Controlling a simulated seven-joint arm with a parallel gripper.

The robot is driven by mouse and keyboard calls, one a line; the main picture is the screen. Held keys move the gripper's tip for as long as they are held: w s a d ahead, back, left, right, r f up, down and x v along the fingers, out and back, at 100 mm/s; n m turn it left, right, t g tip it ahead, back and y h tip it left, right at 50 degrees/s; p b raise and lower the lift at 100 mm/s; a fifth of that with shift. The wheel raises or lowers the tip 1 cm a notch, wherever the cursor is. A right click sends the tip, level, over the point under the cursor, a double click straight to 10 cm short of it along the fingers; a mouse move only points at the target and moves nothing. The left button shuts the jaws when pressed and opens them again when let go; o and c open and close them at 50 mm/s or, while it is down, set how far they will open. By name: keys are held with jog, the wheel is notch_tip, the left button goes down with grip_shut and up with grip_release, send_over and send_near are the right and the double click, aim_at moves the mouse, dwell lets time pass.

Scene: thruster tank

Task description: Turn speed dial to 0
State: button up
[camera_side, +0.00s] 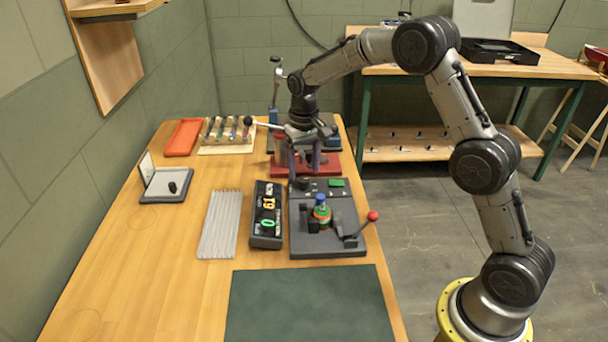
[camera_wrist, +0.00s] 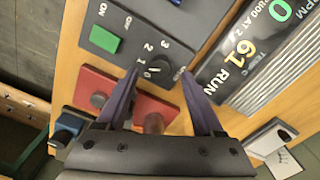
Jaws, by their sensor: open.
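The speed dial (camera_wrist: 158,74) is a small black knob on a dark grey control panel (camera_wrist: 178,27), with white marks 0 to 3 around it. I cannot clearly tell which mark it points at. In the side view the dial (camera_side: 304,184) sits at the panel's far left, beside a green button (camera_side: 336,183). My gripper (camera_wrist: 158,71) is open and empty. In the wrist view its two fingertips appear on either side of the dial; I cannot tell whether they touch it. In the side view my gripper (camera_side: 306,168) is just above and behind the dial.
A black display (camera_side: 266,215) left of the panel reads 0 and 61. On the panel stand a blue-topped part (camera_side: 321,208) and a red-knobbed lever (camera_side: 372,216). A red base (camera_side: 284,166) lies behind. The green mat (camera_side: 310,305) in front is clear.

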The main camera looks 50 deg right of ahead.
aim_at(304, 183)
jog(key=shift+f, duration=1.25)
jog(key=shift+c, duration=0.3)
grip_shut()
